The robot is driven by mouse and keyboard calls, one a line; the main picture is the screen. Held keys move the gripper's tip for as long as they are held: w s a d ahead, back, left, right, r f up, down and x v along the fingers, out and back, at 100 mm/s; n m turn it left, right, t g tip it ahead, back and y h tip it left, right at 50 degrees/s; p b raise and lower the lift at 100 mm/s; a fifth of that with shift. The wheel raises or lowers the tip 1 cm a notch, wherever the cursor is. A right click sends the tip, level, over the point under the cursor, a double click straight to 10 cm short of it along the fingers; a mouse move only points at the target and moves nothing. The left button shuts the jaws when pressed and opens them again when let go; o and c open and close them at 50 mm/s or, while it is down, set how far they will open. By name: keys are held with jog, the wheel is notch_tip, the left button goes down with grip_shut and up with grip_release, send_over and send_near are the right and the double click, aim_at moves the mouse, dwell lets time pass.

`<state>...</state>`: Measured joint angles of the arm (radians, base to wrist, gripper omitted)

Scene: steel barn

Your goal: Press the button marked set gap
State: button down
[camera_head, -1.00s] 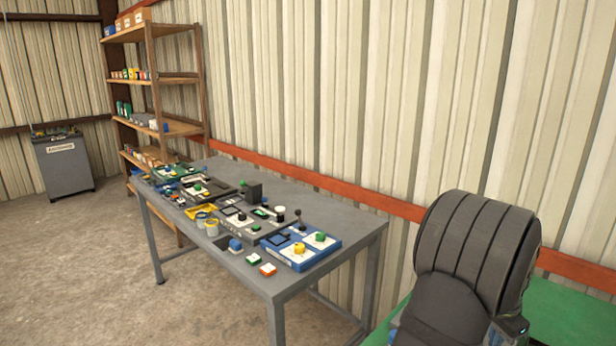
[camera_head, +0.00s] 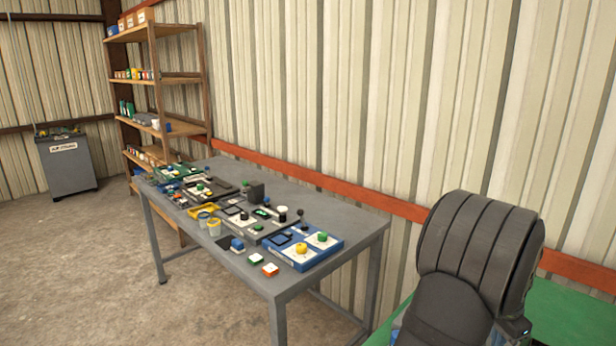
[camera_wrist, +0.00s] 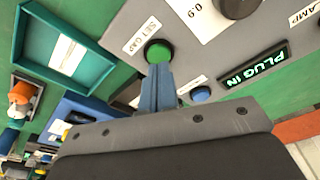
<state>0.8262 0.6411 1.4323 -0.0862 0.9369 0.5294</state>
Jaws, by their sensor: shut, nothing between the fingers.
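In the wrist view, a round green button (camera_wrist: 158,51) sits on a grey panel (camera_wrist: 120,32), with a white label reading "SET GAP" (camera_wrist: 142,36) beside it. My gripper (camera_wrist: 158,72) is shut and empty. Its blue-grey fingertips are right at the lower edge of the green button and overlap it in the picture. I cannot tell whether they touch it or whether the button is pushed in. The head view shows part of my arm at the right, but not my gripper or this button.
In the wrist view, a lit "PLUG IN" sign (camera_wrist: 257,66), a blue button (camera_wrist: 201,94) and a dark knob (camera_wrist: 238,7) are close by. A green tray (camera_wrist: 67,53) lies left. The head view shows a grey table (camera_head: 345,222) with several control panels, and a wooden shelf (camera_head: 165,128).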

jog(key=shift+f, duration=0.9)
dwell(0.6)
notch_tip(320, 180, up, 8)
jog(key=shift+f, duration=0.2)
dwell(0.8)
dwell(0.5)
